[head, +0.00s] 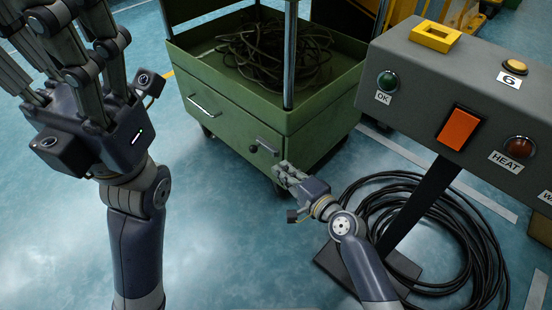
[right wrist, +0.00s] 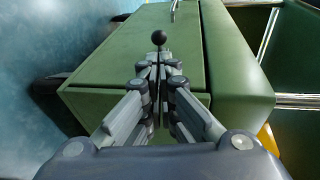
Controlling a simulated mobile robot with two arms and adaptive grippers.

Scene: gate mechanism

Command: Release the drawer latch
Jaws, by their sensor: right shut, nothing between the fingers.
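The drawer front is on the green cart (head: 230,118), with a silver bar handle (head: 204,106) at its left. A small dark knob (head: 253,149) and a short pale metal piece sit low at the right of the front. In the right wrist view a black ball knob (right wrist: 159,37) stands just beyond my fingertips; contact cannot be told. My right gripper (head: 281,170) is shut and empty, close in front of the cart's lower right; its fingers (right wrist: 159,68) are together in the wrist view. My left gripper (head: 72,18) is raised at the upper left, fingers spread, partly cut off.
Black cables (head: 275,52) lie in the cart's top tray. A grey control console (head: 420,75) with an orange switch (head: 458,128) stands at the right on a dark post. Coiled black cable (head: 455,235) lies on the floor by its foot. The floor left of the cart is clear.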

